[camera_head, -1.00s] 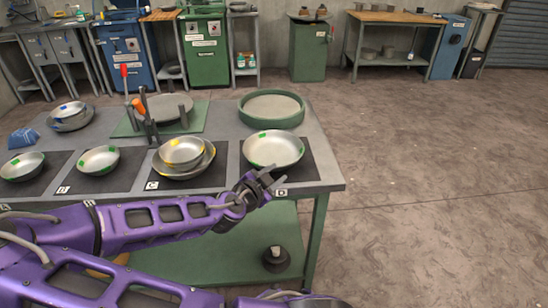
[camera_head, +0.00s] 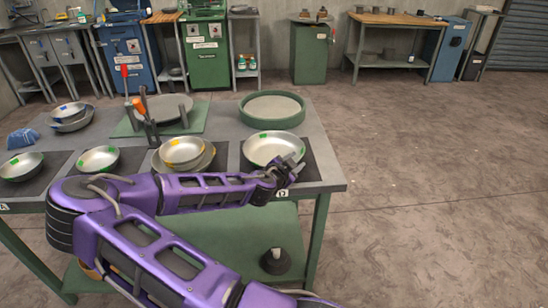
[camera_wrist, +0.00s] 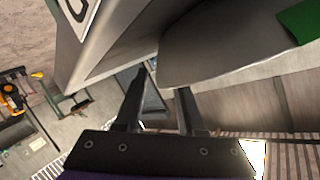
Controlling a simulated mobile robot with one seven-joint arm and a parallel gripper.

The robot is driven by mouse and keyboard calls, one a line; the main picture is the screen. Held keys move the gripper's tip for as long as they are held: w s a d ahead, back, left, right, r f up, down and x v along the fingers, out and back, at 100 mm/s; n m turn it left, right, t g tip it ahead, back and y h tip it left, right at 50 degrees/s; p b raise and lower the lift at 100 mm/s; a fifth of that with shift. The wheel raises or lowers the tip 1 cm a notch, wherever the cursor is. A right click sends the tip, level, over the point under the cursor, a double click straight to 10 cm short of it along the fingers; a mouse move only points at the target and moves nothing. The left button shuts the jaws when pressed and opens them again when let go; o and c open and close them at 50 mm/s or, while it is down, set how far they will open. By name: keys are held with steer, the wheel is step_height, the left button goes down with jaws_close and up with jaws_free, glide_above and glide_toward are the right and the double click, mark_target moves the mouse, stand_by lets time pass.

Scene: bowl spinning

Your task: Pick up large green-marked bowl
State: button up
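The large green-marked bowl (camera_head: 270,146) is a wide silver dish standing upright on the dark mat marked D, at the table's right end. Its curved wall (camera_wrist: 225,40) and a green mark show at the upper right of the wrist view. My gripper (camera_head: 292,164) is at the bowl's near right side in the head view, overlapping its edge. In the wrist view my gripper (camera_wrist: 162,82) is open, with the bowl's edge close by the fingertips and nothing clearly held. I cannot tell whether the fingers touch the bowl.
Stacked yellow-marked bowls (camera_head: 183,152) stand just left. Smaller green-marked bowls (camera_head: 98,159) (camera_head: 22,166) are farther left, with blue-marked bowls (camera_head: 70,115) behind. A round green-rimmed tray (camera_head: 272,108) lies behind the large bowl. The floor right of the table (camera_head: 330,187) is clear.

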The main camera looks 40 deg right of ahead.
jaws_close()
stand_by(1.4)
